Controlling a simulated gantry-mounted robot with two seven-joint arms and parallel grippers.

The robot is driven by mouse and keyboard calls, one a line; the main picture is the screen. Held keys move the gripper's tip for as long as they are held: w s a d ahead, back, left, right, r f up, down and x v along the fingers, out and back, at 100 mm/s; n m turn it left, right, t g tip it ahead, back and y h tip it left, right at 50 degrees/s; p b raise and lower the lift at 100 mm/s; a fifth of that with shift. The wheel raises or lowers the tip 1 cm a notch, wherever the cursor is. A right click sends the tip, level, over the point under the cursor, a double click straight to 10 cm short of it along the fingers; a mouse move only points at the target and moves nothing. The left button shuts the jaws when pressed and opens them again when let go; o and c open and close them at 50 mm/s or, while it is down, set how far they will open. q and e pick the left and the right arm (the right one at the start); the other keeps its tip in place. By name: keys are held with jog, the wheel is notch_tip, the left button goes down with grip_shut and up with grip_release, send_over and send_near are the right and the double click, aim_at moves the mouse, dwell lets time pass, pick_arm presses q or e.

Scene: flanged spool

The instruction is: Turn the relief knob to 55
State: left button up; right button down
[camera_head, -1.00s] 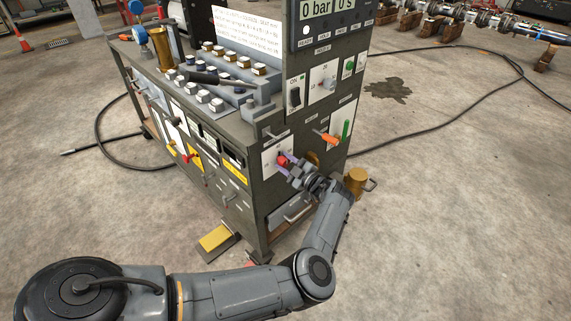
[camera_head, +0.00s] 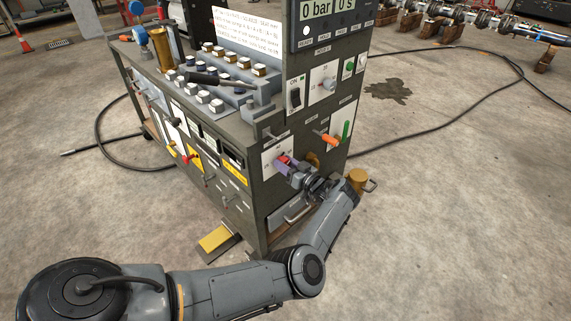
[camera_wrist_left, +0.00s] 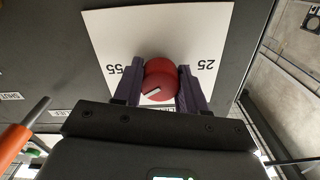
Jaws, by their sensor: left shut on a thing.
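The relief knob (camera_wrist_left: 160,78) is a round red knob on a white plate (camera_wrist_left: 200,30) on the bench's end panel. In the left wrist view a white pointer mark on the knob is visible, and the plate carries the numbers 55 at left and 25 at right, upside down. My left gripper (camera_wrist_left: 158,90) is shut on the knob, with a purple finger on each side of it. In the head view the left gripper (camera_head: 285,164) reaches the same plate, and the red knob (camera_head: 283,159) shows only partly between the fingers. My right gripper is not in view.
An orange-handled lever (camera_head: 328,139) sticks out above and right of the knob; its orange handle (camera_wrist_left: 14,143) shows at the left wrist view's left edge. A drawer handle (camera_head: 298,213) is below. Open floor lies right.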

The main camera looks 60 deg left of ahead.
pick_arm(q)
jog(key=m, duration=0.3)
jog(key=shift+f, duration=0.3)
jog(key=shift+s+m, duration=0.1)
jog(key=shift+m, duration=1.5)
jog(key=o, duration=1.1)
jog(key=shift+r, duration=0.1)
jog(key=shift+c, duration=0.2)
jog(key=shift+r, duration=0.1)
